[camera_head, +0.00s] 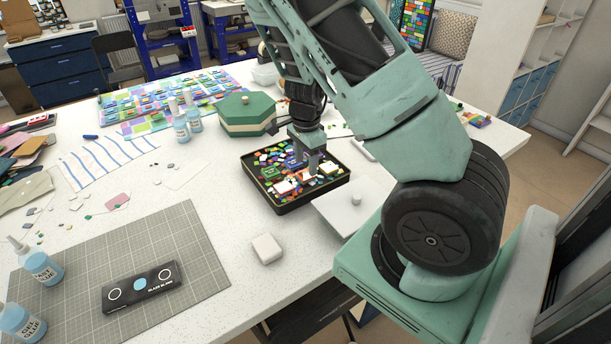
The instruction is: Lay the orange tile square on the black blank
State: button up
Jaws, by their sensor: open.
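The black blank (126,298) lies flat on the gridded cutting mat (190,240) at the lower left. It carries two white-ringed circles, a light blue disc and small white lettering. My gripper (307,165) points down into a black tray (295,204) full of mixed coloured glass pieces, near the middle of the view. Its fingers are apart. Small orange bits show among the pieces, but I cannot single out the orange tile. The gripper hides part of the tray's contents, and I cannot tell whether a piece lies between the fingers.
A green-lidded hexagonal box (246,114) stands behind the tray. Glue bottles (40,264) stand at the mat's left edge. The tabletop between mat and tray is mostly clear.

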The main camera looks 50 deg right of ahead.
aim_at(305, 174)
jog(key=shift+w+f, duration=0.1)
jog(key=shift+f, duration=1.65)
jog(key=c, duration=0.9)
jog(key=shift+o, duration=0.2)
